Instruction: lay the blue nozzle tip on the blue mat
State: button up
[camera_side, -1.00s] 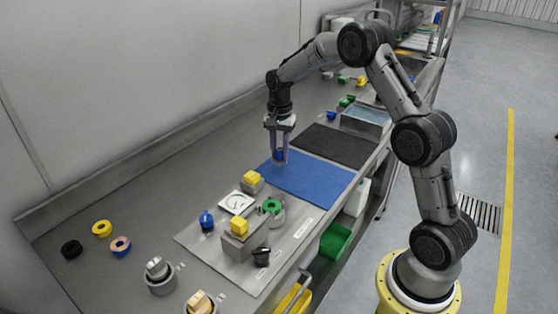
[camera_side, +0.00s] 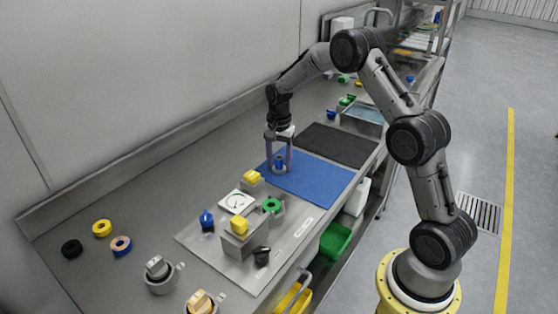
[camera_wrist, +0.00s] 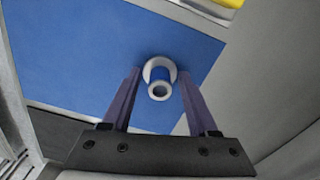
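The blue nozzle tip (camera_side: 280,163) is on the blue mat (camera_side: 318,178), near its far left part. In the wrist view the nozzle tip (camera_wrist: 159,84) appears upright, with a pale ring at its base and a pale round opening facing the camera. My gripper (camera_side: 279,170) is low over the mat, with one finger on each side of the nozzle tip. In the wrist view the fingers of my gripper (camera_wrist: 160,74) are spread, with blue mat (camera_wrist: 75,55) showing between each finger and the tip. My gripper is open and holds nothing.
A dark mat (camera_side: 338,145) lies beyond the blue one. Most of the blue mat is clear.

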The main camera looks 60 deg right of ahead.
aim_at(279, 157)
jog(key=shift+r, duration=0.1)
notch_tip(279, 157, up, 12)
jog(key=s+a+r+n+t, duration=0.2)
jog(key=s+a+r+n, duration=0.2)
jog(key=s+a+r, duration=0.3)
jog(key=s+a+n+t, duration=0.1)
jog(key=s+a+n, duration=0.3)
jog(key=s, duration=0.7)
jog(key=s+a+n+t, duration=0.2)
jog(key=s+a+n, duration=0.3)
jog(key=s, duration=0.7)
jog(key=shift+s+a+r+n+t, duration=0.2)
jog(key=shift+s+r+n+t, duration=0.15)
jog(key=shift+n, duration=0.65)
